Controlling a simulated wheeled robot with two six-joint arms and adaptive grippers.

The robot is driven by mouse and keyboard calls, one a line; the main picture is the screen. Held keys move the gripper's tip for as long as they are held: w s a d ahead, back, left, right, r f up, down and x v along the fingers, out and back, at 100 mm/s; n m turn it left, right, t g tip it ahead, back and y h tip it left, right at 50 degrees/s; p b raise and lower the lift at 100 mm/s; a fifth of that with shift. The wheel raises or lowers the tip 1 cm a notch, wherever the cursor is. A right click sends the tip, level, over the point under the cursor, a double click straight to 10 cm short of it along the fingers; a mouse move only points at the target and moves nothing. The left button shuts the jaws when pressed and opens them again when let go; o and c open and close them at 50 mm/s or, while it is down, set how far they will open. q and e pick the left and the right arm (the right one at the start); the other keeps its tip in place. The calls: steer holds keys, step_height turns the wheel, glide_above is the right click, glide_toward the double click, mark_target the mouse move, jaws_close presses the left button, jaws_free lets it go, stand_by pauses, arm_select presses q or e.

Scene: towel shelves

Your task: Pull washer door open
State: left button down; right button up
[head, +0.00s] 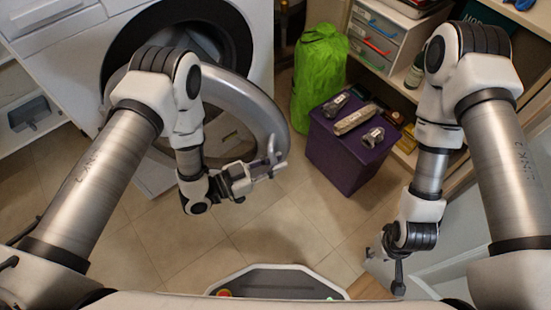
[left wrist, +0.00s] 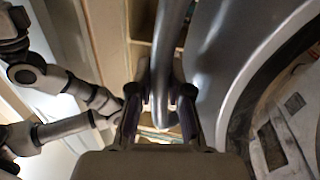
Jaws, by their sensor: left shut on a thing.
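The white washer (head: 60,62) stands at the upper left, with its dark round opening (head: 225,25) showing. Its round silver door (head: 262,112) stands swung out from the opening, partly hidden behind my left arm. My left gripper (head: 268,168) is at the door's outer edge, shut on the door handle (head: 272,148). In the left wrist view the grey handle (left wrist: 161,85) runs between the two fingers (left wrist: 160,115), with the door (left wrist: 215,60) to its right. My right gripper (head: 395,268) hangs low at the right, away from the washer; its fingers are too unclear to read.
A purple box (head: 345,160) with several small packages on top stands right of the door. A green bag (head: 318,75) stands behind it. Shelves (head: 400,60) with drawers line the right. The tiled floor (head: 275,235) in front is clear.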

arm_select(q)
steer(key=c, duration=1.1)
jaws_free()
